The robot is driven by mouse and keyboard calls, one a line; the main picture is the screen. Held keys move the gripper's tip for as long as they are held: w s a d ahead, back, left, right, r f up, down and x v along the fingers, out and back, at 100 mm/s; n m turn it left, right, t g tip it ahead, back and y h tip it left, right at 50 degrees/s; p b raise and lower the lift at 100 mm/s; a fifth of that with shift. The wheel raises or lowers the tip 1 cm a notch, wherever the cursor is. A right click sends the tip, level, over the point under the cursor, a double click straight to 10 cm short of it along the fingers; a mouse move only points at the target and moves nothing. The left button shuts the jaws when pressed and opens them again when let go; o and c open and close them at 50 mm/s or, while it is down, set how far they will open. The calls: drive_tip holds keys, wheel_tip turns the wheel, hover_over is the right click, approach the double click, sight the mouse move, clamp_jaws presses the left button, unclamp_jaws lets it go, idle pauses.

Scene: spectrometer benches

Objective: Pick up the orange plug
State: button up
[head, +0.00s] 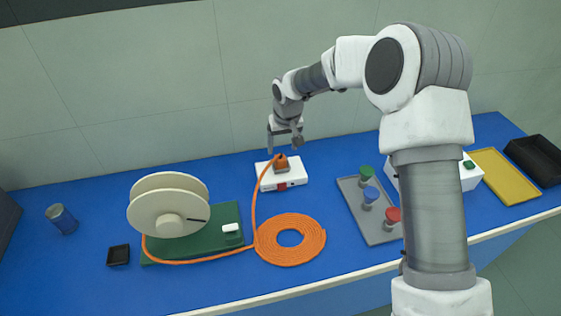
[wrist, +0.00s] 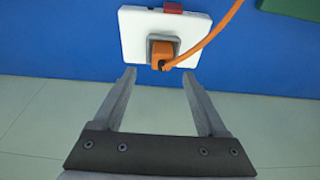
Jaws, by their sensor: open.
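The orange plug (head: 281,162) sits on a white box (head: 291,179) near the back edge of the blue bench, with an orange cable running from it. In the wrist view the plug (wrist: 162,52) stands in a grey socket on the white box (wrist: 132,42), and its cable leaves to the upper right. My gripper (head: 284,143) is open and empty, above and behind the plug in the head view. In the wrist view the fingers (wrist: 159,80) are spread wide, with their tips just short of the plug, which lies between their lines.
The orange cable (head: 254,205) leads to a flat coil (head: 312,236) and on towards a cream reel (head: 170,212) on a green base (head: 195,244). A grey tray (head: 380,233) with coloured knobs stands right of the box. A yellow tray (head: 505,175) lies farther right.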

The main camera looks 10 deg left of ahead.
sight(281, 157)
drive_tip(key=shift+s+p+x, duration=0.15)
drive_tip(key=shift+p+x, duration=0.05)
drive_tip(key=shift+x, duration=1.25)
drive_tip(key=shift+s+p+x, duration=0.1)
drive_tip(key=shift+p+x, duration=0.05)
drive_tip(key=shift+x, duration=1.35)
drive_tip(key=shift+c, duration=0.3)
clamp_jaws()
